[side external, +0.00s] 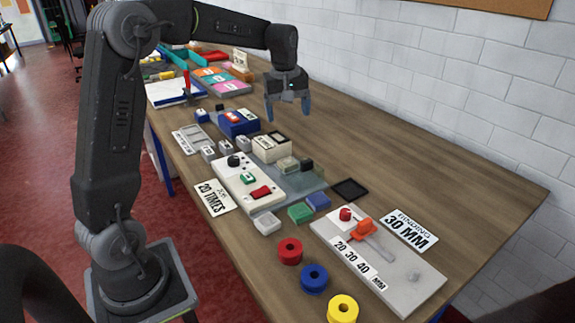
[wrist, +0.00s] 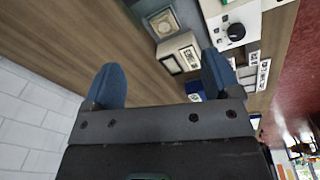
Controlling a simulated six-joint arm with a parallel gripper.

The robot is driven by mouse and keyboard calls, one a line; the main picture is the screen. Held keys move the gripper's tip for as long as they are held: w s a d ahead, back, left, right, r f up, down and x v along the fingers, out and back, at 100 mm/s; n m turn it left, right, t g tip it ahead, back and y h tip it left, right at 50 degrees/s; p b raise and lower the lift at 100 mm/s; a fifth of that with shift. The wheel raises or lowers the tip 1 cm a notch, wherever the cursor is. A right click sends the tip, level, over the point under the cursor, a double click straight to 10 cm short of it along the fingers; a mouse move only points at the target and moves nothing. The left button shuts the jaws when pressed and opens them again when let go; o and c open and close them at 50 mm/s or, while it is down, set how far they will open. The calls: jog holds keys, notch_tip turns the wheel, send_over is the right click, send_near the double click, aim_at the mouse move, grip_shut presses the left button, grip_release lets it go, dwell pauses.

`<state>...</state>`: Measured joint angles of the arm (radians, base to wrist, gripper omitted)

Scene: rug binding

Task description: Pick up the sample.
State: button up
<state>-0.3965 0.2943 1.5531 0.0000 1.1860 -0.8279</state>
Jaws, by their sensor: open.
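My gripper (side external: 288,110) hangs open and empty above the far part of the wooden table, clear of the surface. Small pieces that show are a green block (side external: 300,212), a blue block (side external: 318,201), a pale block (side external: 267,223) and a grey-green piece (side external: 287,165). A beige box (side external: 271,148) stands nearer the camera than my gripper; it also shows in the wrist view (wrist: 180,54).
A white machine (side external: 246,184) with a black knob stands mid-table. A grey board (side external: 397,283) with a red knob, and red (side external: 290,251), blue (side external: 314,279) and yellow (side external: 342,308) spools lie nearer. A blue box (side external: 239,123) is left of my gripper. The table's wall side is clear.

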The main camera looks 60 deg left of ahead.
jog(key=w+a+f+n+g, duration=0.1)
jog(key=w+a+f+n, duration=0.3)
jog(key=a+f, duration=0.3)
send_over(285, 160)
notch_tip(285, 160, down, 8)
jog(key=shift+s+r, duration=0.15)
jog(key=shift+r, duration=0.1)
jog(key=shift+w+f, duration=0.15)
jog(key=shift+f, duration=1.15)
jog(key=shift+w+f, duration=0.1)
jog(key=shift+f, duration=1.15)
jog(key=c, duration=1)
